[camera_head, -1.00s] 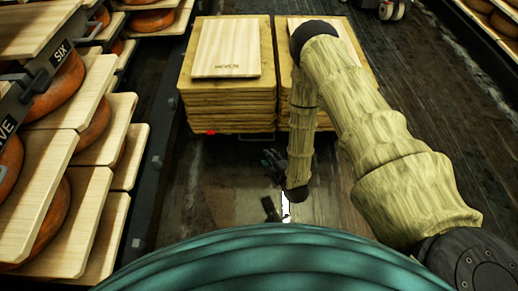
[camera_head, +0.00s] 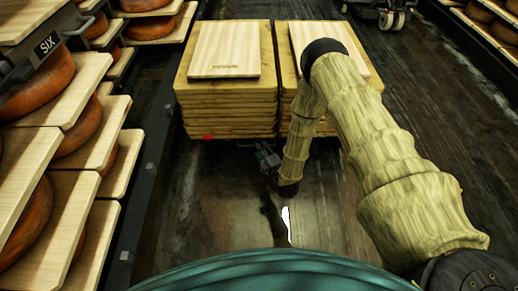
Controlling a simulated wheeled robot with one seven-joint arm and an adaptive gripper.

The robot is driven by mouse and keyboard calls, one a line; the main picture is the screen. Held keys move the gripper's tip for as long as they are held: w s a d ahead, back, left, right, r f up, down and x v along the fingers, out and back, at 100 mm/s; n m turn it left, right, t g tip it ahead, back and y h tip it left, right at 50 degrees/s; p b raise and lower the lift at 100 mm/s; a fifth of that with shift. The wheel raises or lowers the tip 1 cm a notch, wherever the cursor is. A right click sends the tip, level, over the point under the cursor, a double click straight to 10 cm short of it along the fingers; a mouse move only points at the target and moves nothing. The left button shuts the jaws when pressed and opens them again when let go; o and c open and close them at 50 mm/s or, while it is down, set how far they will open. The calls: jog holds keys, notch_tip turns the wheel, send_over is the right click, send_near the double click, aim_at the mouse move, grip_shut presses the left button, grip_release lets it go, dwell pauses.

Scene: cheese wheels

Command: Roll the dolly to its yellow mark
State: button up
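Two side-by-side stacks of pale wooden boards, the left stack (camera_head: 225,95) and the right stack (camera_head: 340,85), stand ahead of me on the floor. The dolly itself is mostly hidden; a thin dark bar (camera_head: 246,145) shows low at the front of the left stack. A small red spot sits at that stack's lower left. My gripper (camera_head: 264,157) is low, close in front of the gap between the stacks, near the bar. Its fingers are small and dark, so I cannot tell whether they touch or grip it. No yellow mark is visible.
More shelving is at the upper right. A wheeled base (camera_head: 388,14) stands beyond the stacks. Dark floor (camera_head: 195,200) lies open in front, with a white patch (camera_head: 287,222).

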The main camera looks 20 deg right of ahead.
jog(key=shift+b+x, duration=0.5)
jog(key=shift+x, duration=1.3)
grip_shut()
